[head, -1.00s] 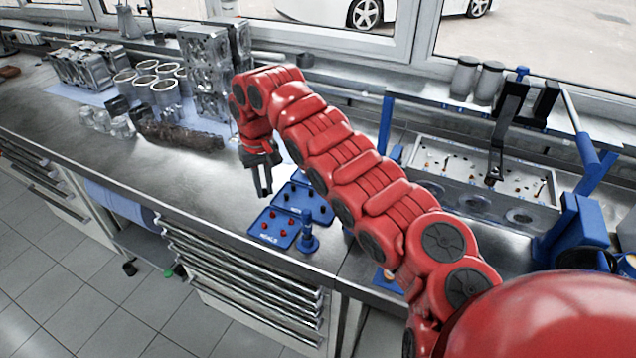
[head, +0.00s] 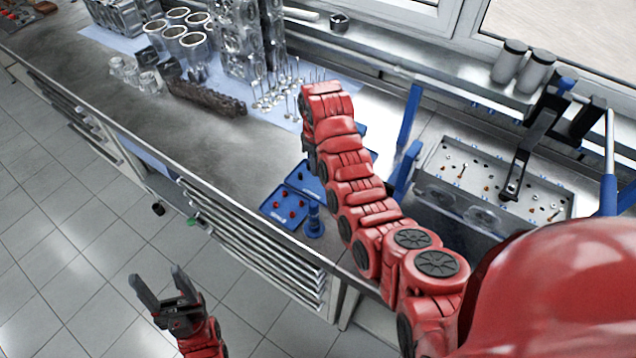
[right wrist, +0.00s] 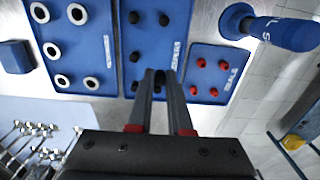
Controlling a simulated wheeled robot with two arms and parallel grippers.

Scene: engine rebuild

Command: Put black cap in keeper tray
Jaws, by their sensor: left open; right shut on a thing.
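The blue keeper tray (right wrist: 147,38) lies under my right gripper (right wrist: 160,78) in the right wrist view, with several black caps in it. My right gripper is shut on a small black cap (right wrist: 157,88), mostly hidden between the fingers. The fingertips are over the tray's lower part; I cannot tell whether the held cap touches it. My left gripper (head: 160,285) is open and empty, low over the floor in front of the bench.
A blue seals tray (right wrist: 213,50) with red caps and a blue upright tool (right wrist: 280,32) stand to the right of the keeper tray. Another blue tray (right wrist: 96,45) holds white rings. In the head view, upright valves (head: 275,88) and a dark camshaft (head: 205,97) lie behind.

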